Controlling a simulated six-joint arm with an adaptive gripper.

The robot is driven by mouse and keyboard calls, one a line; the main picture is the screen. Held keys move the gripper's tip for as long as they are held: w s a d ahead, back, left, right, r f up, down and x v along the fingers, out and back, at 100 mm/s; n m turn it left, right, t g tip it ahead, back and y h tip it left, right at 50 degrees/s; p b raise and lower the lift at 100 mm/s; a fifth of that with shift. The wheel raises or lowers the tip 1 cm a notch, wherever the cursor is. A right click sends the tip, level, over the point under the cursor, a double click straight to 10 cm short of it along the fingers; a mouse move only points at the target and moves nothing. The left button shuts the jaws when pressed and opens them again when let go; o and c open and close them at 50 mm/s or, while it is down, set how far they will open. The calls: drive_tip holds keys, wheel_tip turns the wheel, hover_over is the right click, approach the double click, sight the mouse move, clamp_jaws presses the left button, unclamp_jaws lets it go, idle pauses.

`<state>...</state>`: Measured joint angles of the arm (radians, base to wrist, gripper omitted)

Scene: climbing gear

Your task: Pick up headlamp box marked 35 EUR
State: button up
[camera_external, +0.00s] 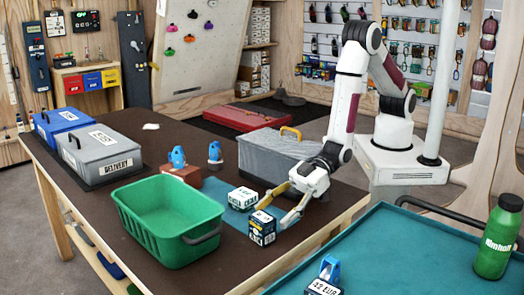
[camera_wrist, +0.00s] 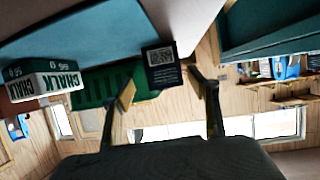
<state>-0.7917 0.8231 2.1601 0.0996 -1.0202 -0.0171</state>
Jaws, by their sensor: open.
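My gripper (camera_external: 277,211) is open above the dark table mat, its fingers pointing down and left. In the wrist view a dark box with a QR label (camera_wrist: 161,66) shows between the open fingers (camera_wrist: 166,90), with no grip visible. A white box (camera_external: 242,198) lies just behind; the wrist view shows a white CHALK box (camera_wrist: 45,80). A blue headlamp (camera_external: 329,268) stands on a box with a EUR price (camera_external: 323,287) on the teal surface; its number is hard to read.
A green basket (camera_external: 168,212) stands left of the dark blue box. Two blue items (camera_external: 178,158) stand behind it, one on a reddish box. A grey case (camera_external: 277,153) lies behind my gripper. A green bottle (camera_external: 497,240) stands on the teal surface (camera_external: 400,250).

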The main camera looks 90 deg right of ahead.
sight(264, 226)
drive_tip(key=shift+w+a+f, duration=0.4)
drive_tip(key=shift+a+f, duration=0.05)
drive_tip(key=shift+a, duration=0.1)
drive_tip(key=shift+w+a+f, duration=0.35)
drive_tip(key=shift+a+f, duration=0.1)
drive_tip(key=shift+a, duration=0.1)
drive_tip(key=shift+x, duration=1.1)
drive_tip(key=c, duration=1.3)
